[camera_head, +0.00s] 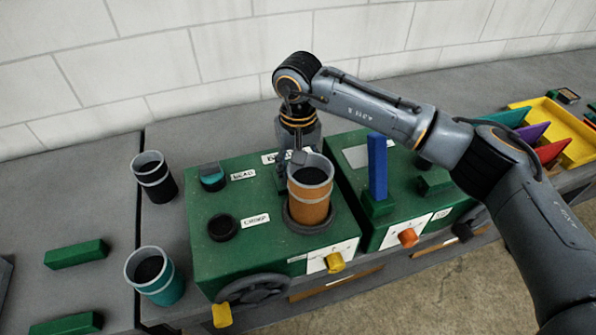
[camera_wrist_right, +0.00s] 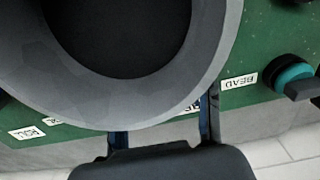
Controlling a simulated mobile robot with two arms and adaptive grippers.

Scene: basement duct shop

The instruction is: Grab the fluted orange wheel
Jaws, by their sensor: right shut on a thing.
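The orange wheel (camera_head: 408,237) is a small orange knob on the white front panel of the right green machine; its fluting is too small to make out. My right gripper (camera_head: 297,165) is away from it, up and to the left, over the left green machine. It is shut on an orange cup (camera_head: 310,205) with a grey rim and dark inside, at a dark round ring on that machine's top. In the right wrist view the cup's grey rim (camera_wrist_right: 215,70) fills the upper part, and my right gripper (camera_wrist_right: 163,125) reaches it with both fingers. My left gripper is not in view.
The left green machine (camera_head: 230,262) has BEAD and CRIMP labels, a yellow knob (camera_head: 334,262) and a dark handwheel (camera_head: 254,289). A blue upright block (camera_head: 377,165) stands on the right machine. Two cups (camera_head: 153,177) (camera_head: 155,277) stand left. A yellow tray (camera_head: 575,153) lies right.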

